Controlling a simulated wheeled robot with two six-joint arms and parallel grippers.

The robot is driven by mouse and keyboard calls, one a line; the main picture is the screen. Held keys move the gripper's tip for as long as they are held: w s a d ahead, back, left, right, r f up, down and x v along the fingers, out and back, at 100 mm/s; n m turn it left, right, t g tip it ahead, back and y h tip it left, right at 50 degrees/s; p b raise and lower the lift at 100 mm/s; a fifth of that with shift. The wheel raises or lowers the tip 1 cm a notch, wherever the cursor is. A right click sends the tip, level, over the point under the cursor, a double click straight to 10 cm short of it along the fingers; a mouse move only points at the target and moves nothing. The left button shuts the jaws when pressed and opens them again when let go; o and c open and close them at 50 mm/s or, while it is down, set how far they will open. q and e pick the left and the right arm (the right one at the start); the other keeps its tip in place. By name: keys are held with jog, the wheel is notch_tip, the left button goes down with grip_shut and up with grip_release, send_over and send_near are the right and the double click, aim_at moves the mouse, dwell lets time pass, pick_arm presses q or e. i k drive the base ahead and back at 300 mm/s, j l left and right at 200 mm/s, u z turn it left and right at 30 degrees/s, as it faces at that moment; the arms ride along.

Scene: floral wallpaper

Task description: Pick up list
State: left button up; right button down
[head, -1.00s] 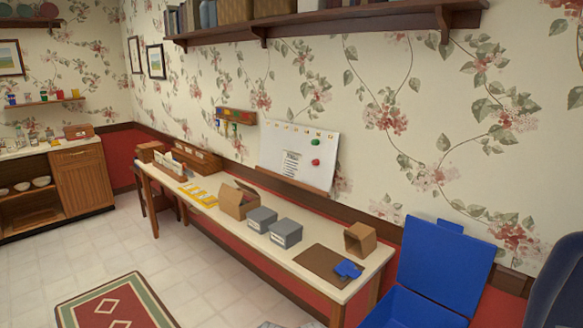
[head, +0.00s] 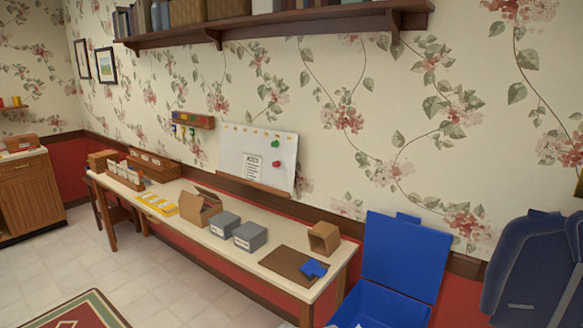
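A small printed list (head: 252,167) is on the white board (head: 230,150) that stands against the wall behind the long table. A green magnet (head: 275,144) and a red magnet (head: 277,164) are on the board to the right of the list. The writing on the list is too small to read. Neither of my grippers shows in the head view.
The long table (head: 235,257) holds an open cardboard box (head: 200,209), two grey boxes (head: 249,236), a brown mat (head: 284,262) with a blue cloth (head: 314,268), and a small open box (head: 324,238). An open blue bin (head: 404,253) stands at its right end.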

aim_at(253, 165)
jog(key=i+j+z, duration=0.1)
jog(key=z, duration=0.3)
jog(key=i+j+z, duration=0.1)
jog(key=j+z, duration=0.5)
jog(key=z, duration=0.25)
jog(key=j+z, duration=0.2)
jog(key=j, duration=0.45)
jog(key=j+z, duration=0.25)
jog(key=j, duration=0.4)
jog(key=k+j+z, duration=0.2)
jog(key=j, duration=0.45)
jog(key=j+z, duration=0.2)
jog(key=j, duration=0.45)
jog(key=k+j, duration=0.1)
jog(key=j, duration=0.35)
jog(key=k+j, duration=0.1)
jog(key=j, duration=0.35)
jog(key=k+j, duration=0.1)
jog(key=j, duration=0.35)
jog(key=k+j, duration=0.1)
jog(key=j, duration=0.35)
